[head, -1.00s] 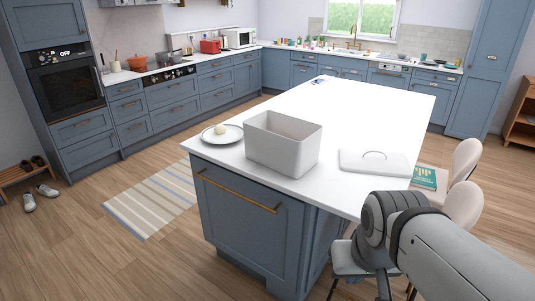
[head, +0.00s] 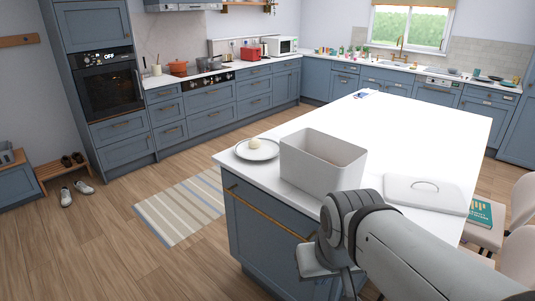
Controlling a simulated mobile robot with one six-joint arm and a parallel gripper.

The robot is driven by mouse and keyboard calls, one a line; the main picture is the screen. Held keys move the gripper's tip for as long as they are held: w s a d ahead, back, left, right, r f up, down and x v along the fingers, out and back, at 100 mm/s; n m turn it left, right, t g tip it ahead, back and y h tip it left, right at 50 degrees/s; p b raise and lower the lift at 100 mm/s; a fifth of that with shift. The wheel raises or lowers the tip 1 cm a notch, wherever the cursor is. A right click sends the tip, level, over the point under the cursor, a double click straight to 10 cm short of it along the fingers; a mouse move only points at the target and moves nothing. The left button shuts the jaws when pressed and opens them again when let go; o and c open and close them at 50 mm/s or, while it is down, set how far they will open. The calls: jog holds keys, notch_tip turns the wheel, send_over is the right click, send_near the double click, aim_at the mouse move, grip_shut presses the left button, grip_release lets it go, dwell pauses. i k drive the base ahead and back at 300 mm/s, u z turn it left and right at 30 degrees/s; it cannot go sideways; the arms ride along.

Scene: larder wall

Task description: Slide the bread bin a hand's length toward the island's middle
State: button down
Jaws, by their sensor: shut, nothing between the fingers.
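The bread bin (head: 318,172) is a light grey open-topped box near the close end of the white-topped island (head: 405,125). It stands upright without its lid, and its inside looks empty where I can see in. A flat pale lid (head: 425,193) with a loop handle lies on the worktop to its right, apart from it. My arm reaches in from the lower right, in front of the island's near corner, and overlaps the bin's lower right edge in the picture. My gripper's fingers do not show.
A white plate (head: 243,151) with a small pale round item (head: 255,143) sits just left of the bin. Beyond the bin, the island's middle is clear, with a small item at its far edge. Chairs (head: 520,200) and a teal book (head: 480,211) are at the right.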

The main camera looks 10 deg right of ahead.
aim_at(304, 153)
jog(key=u, duration=0.05)
jog(key=i, duration=1.2)
jog(key=z, duration=0.55)
